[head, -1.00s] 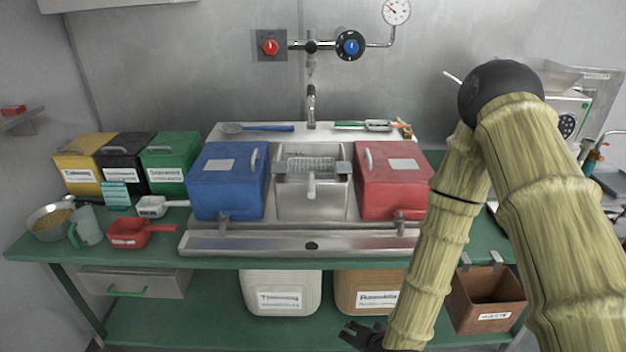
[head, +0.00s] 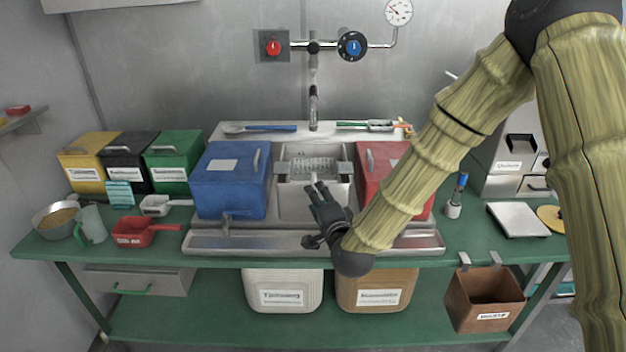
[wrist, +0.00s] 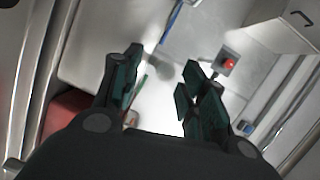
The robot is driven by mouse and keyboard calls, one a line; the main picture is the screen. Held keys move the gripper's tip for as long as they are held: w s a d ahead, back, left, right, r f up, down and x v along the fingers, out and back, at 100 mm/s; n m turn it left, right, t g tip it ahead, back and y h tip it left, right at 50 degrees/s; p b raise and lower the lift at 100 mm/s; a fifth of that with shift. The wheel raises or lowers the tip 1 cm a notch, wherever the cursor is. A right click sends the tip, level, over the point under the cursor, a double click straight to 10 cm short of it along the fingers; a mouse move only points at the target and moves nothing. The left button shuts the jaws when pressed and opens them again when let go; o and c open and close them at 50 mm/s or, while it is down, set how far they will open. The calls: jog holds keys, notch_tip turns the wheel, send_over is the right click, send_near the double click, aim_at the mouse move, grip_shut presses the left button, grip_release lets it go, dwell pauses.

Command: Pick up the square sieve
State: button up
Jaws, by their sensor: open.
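The square sieve (head: 312,167) is a grey perforated metal basket set in the top of the steel sink unit, between a blue bin and a red bin in the head view. Its front part and handle are largely hidden behind my gripper. My gripper (head: 318,191) is in front of the sieve, fingers pointing up and toward the back. In the wrist view my gripper (wrist: 160,74) is open, with nothing between its dark green fingers. I cannot make out the sieve in the wrist view.
The blue bin (head: 229,189) and the red bin (head: 378,172) flank the sieve closely. A tap (head: 313,105) stands behind it. A blue-handled spoon (head: 262,128) and a green-handled scoop (head: 368,125) lie on the back ledge. A drain trough (head: 230,242) runs along the front.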

aim_at(314, 187)
jog(key=x, duration=0.1)
jog(key=p+x, duration=0.1)
jog(key=x, duration=0.1)
jog(key=p+x, duration=0.1)
jog(key=shift+w+d+r, duration=0.2)
jog(key=shift+w+r, duration=0.1)
jog(key=shift+w, duration=0.2)
jog(key=shift+w+a+f, duration=0.15)
jog(key=shift+w+f, duration=0.05)
jog(key=shift+w, duration=0.35)
jog(key=shift+c, duration=0.2)
grip_shut()
